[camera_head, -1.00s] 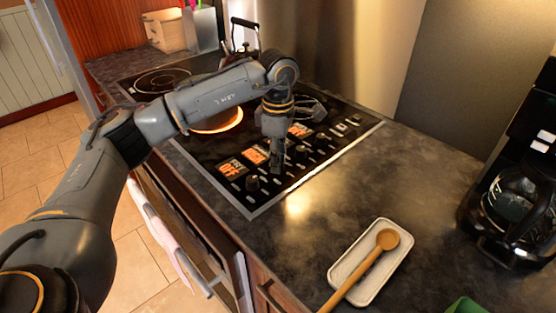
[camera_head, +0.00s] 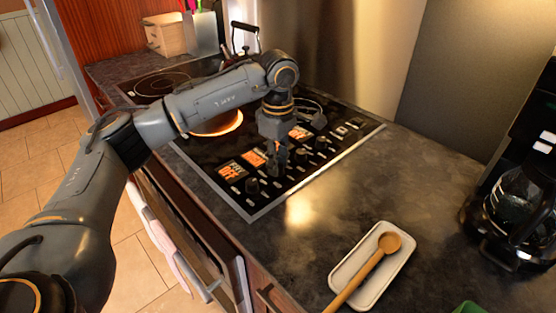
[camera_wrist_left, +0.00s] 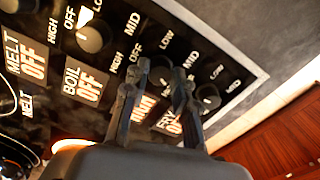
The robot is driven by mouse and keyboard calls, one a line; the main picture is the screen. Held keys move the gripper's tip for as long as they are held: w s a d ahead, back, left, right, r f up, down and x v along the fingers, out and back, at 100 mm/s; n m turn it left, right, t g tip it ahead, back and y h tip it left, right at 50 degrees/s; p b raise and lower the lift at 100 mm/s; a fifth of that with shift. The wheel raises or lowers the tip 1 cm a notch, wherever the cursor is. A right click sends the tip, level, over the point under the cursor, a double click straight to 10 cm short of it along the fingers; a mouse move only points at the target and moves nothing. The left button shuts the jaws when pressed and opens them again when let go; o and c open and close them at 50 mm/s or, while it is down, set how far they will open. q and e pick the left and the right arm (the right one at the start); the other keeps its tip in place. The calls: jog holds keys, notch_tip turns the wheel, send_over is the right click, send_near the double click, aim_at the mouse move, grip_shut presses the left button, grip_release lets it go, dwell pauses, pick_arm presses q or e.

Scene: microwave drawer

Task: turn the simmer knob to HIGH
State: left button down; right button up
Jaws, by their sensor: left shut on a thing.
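The stove's control panel (camera_head: 290,178) has a row of dark knobs with small lit displays. My left gripper (camera_head: 276,163) points down onto a knob in this row and is shut on it. In the left wrist view my two fingers (camera_wrist_left: 157,88) stand on either side of this knob (camera_wrist_left: 160,72), which they partly hide. The knob's pointer cannot be made out. My right gripper is out of view.
Other knobs stand close on both sides, one (camera_head: 252,186) nearer the front edge. A burner (camera_head: 218,123) glows orange behind my arm. A spoon rest (camera_head: 345,268) with a wooden spoon (camera_head: 365,270) and a coffee maker (camera_head: 515,205) are at right.

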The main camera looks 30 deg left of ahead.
pick_arm(q)
jog(key=c, duration=1.1)
grip_release()
jog(key=shift+o, duration=0.2)
notch_tip(320, 180, up, 12)
